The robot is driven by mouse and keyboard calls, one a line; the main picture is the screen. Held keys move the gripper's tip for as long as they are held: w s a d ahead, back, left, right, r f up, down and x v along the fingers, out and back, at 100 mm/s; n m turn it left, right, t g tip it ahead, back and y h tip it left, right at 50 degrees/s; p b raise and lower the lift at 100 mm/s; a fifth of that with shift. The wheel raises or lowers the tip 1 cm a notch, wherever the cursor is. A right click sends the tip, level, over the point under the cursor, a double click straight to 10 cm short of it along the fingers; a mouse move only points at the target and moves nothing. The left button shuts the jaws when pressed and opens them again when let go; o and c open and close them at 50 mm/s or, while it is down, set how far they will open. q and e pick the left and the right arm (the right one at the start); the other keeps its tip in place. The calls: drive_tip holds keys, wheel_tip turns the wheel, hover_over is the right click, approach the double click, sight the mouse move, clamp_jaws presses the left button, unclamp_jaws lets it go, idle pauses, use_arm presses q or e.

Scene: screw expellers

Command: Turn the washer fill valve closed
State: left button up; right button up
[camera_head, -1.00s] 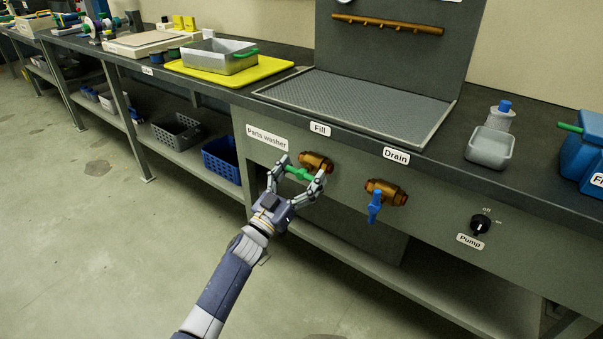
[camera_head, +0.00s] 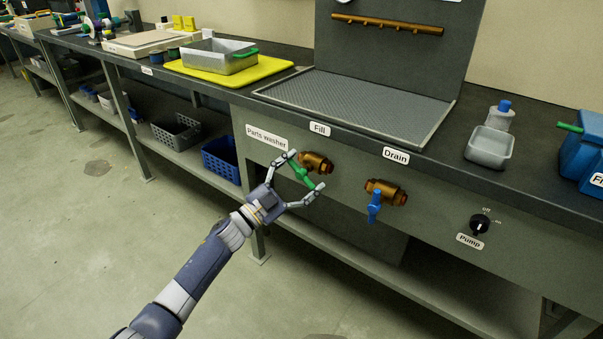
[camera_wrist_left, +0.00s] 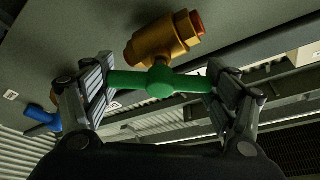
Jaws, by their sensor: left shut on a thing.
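The fill valve is a brass body (camera_head: 317,164) with a green handle (camera_head: 301,174), on the front panel under the "Fill" label (camera_head: 320,129). My left gripper (camera_head: 306,172) is shut on the green handle, with one finger at each end of it. In the head view the handle slants from upper left to lower right. In the left wrist view the green handle (camera_wrist_left: 160,82) spans between both finger pads, and the brass body (camera_wrist_left: 164,40) is just beyond it. My right gripper is not in view.
The drain valve with a blue handle (camera_head: 375,206) is to the right on the same panel. The pump knob (camera_head: 480,224) is farther right. The bench edge overhangs above, and a shelf with a blue basket (camera_head: 221,160) is at left.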

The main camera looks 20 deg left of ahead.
use_arm(q)
drive_tip(key=shift+r+m, duration=0.15)
drive_tip(key=shift+m, duration=0.65)
drive_tip(key=m+g, duration=0.1)
drive_tip(key=m, duration=0.1)
drive_tip(key=m+g+p, duration=0.1)
drive_tip(key=m, duration=0.2)
drive_tip(key=shift+g+h, duration=0.3)
drive_tip(key=shift+h, duration=0.1)
drive_tip(key=m+g+p, duration=0.1)
drive_tip(key=m+p, duration=0.1)
drive_tip(key=m, duration=0.2)
drive_tip(key=shift+d+m+g, duration=0.1)
drive_tip(key=shift+m+g, duration=0.2)
drive_tip(key=shift+g, duration=0.1)
drive_tip(key=shift+f+m+y+p, duration=0.25)
drive_tip(key=shift+m+y+p, duration=0.15)
drive_tip(key=shift+m+p, duration=0.1)
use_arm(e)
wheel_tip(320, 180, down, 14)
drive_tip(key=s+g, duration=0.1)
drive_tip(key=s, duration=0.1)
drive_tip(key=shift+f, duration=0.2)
use_arm(q)
drive_tip(key=o, duration=1.1)
drive_tip(key=shift+d, duration=0.1)
drive_tip(key=shift+f, duration=0.1)
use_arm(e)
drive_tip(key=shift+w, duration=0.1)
